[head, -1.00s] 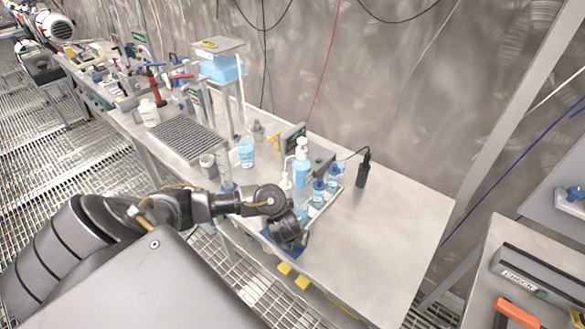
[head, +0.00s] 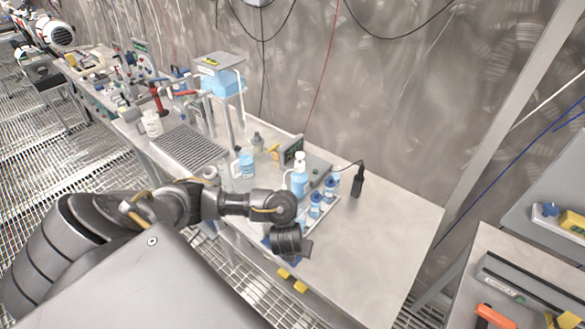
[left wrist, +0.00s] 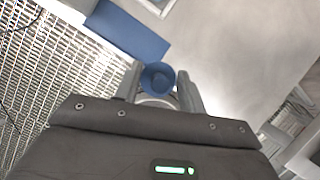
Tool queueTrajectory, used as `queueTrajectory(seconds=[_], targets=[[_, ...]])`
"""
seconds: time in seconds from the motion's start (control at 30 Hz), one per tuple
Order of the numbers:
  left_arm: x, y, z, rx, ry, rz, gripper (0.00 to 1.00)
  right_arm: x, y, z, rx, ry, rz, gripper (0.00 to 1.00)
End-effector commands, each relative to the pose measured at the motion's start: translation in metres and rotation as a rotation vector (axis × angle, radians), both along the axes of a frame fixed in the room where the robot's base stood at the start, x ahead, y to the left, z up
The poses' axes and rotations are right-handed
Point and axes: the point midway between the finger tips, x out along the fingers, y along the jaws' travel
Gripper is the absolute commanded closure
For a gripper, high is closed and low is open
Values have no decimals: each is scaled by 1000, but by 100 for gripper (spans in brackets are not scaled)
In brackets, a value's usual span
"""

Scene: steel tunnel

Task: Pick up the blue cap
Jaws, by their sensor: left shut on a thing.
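The blue cap (left wrist: 157,78) is round, with a raised middle, and sits between the two grey fingers of my left gripper (left wrist: 158,80) in the left wrist view. The gripper is shut on it. A pale rounded shape shows just below the cap, mostly hidden by the gripper body. In the head view my left gripper (head: 292,243) is over the front edge of the steel bench (head: 365,245), and the cap is hidden there. A flat blue pad (left wrist: 130,32) lies beside the cap in the wrist view. My right gripper is not in view.
Small blue-capped bottles (head: 316,205) and a white pump bottle (head: 299,180) stand just behind the gripper. A black handheld device (head: 357,182) stands farther right. A drain rack (head: 187,147) is to the left. The bench's right part is clear.

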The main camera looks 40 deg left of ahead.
Motion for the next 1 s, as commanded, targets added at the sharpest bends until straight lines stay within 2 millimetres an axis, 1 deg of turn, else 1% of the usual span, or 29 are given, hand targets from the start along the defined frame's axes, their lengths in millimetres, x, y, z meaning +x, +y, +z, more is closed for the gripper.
queueTrajectory(seconds=[0.07, 0.1, 0.2, 0.37, 0.4, 0.47, 0.6, 0.63, 0.7, 0.83, 0.9, 1.0], targets=[[-1, -1, 8, 11, -6, -5, 81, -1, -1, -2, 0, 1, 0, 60], [-2, -8, 9, 3, -8, -9, 81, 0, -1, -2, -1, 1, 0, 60], [-6, -17, 12, -2, -10, -11, 81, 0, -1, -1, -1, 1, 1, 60], [-15, -19, 18, 9, -6, -3, 81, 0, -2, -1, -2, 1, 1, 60], [-17, -29, 19, -1, -6, -9, 81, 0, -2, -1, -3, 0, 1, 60], [-21, -35, 22, -4, -5, -11, 81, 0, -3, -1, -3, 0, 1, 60], [-29, -37, 28, 9, -6, -4, 81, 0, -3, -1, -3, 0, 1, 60], [-32, -45, 29, 0, -3, -10, 81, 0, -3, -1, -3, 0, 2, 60], [-37, -52, 32, -2, -2, -12, 81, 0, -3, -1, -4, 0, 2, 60], [-43, -54, 37, 10, -3, -4, 81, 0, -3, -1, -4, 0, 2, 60], [-49, -63, 38, 3, 0, -7, 81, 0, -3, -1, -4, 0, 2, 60], [-53, -67, 41, 3, 1, -2, 81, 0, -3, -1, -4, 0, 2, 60]])
